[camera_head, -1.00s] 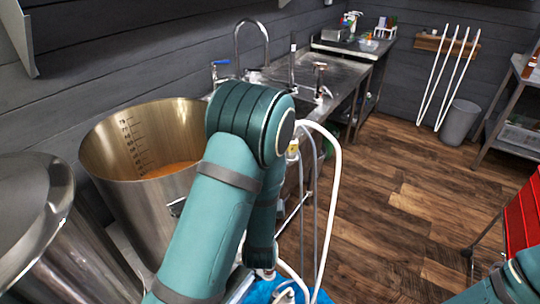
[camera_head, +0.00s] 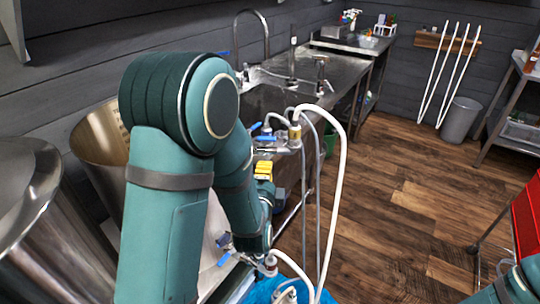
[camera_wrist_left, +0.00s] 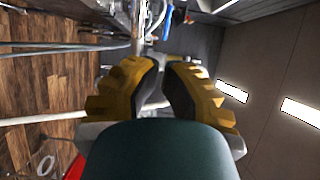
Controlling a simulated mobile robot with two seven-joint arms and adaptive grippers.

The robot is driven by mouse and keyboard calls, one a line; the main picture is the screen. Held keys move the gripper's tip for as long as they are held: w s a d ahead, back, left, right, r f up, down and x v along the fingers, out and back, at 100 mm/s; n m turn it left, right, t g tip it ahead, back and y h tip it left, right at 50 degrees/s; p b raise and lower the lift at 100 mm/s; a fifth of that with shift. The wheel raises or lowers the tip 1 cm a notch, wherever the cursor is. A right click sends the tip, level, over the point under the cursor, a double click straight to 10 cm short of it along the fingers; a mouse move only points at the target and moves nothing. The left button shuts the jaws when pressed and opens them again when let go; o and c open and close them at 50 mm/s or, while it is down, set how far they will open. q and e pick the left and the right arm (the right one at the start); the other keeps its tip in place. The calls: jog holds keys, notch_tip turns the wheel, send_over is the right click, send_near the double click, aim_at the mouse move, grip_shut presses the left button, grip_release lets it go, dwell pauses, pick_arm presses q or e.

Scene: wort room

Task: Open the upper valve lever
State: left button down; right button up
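A blue valve lever (camera_head: 266,138) sits on the upper fitting beside the sink front, where a white hose joins; a second blue handle (camera_head: 255,127) is close by. My right gripper is out of view; only part of that arm shows.
Steel kettles (camera_head: 50,240) stand at the left, close to my left arm. The white hose (camera_head: 341,170) loops down right of the gripper. A steel sink counter (camera_head: 335,72) is behind. The wooden floor at right is open, with a red cart (camera_head: 527,215) at the edge.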

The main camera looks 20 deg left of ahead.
aim_at(259, 139)
pick_arm(q)
jog(key=x, duration=1.1)
jog(key=shift+b, duration=0.4)
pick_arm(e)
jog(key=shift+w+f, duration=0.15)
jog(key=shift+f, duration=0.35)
pick_arm(q)
jog(key=shift+w, duration=0.15)
jog(key=shift+w+a+r+n+g+y, duration=0.15)
jog(key=shift+w+n+g+y, duration=0.15)
jog(key=shift+w+n+y, duration=0.4)
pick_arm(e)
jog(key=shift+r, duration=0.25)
pick_arm(q)
jog(key=shift+s, duration=0.1)
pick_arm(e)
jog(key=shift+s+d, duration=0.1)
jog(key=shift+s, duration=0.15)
